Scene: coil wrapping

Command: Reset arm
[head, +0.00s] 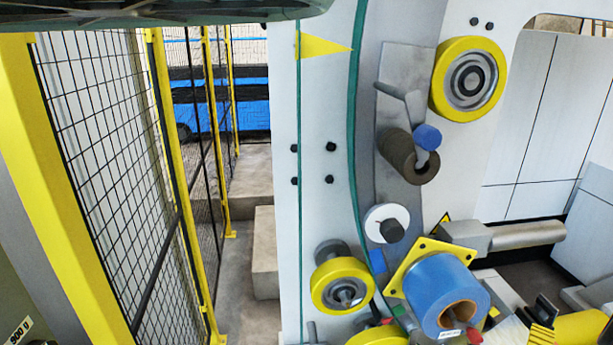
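My gripper is not in view in the head view. A dark rounded shape at the top left edge may be part of my own arm, but I cannot tell. The wrapping machine's pale panel (324,228) stands upright in the middle. It carries a blue roll (436,287) on a yellow square plate (432,246), a brown roll (399,152) with a blue knob (427,137), and a small white disc (380,216). Yellow wheels show at the upper right (442,86) and lower middle (328,274).
A yellow-framed mesh fence (100,130) runs along the left. Behind it is a narrow strip of grey floor (238,300) with a concrete block (265,253). A grey cylinder (527,234) juts right from the machine. White panels (545,130) stand at the far right.

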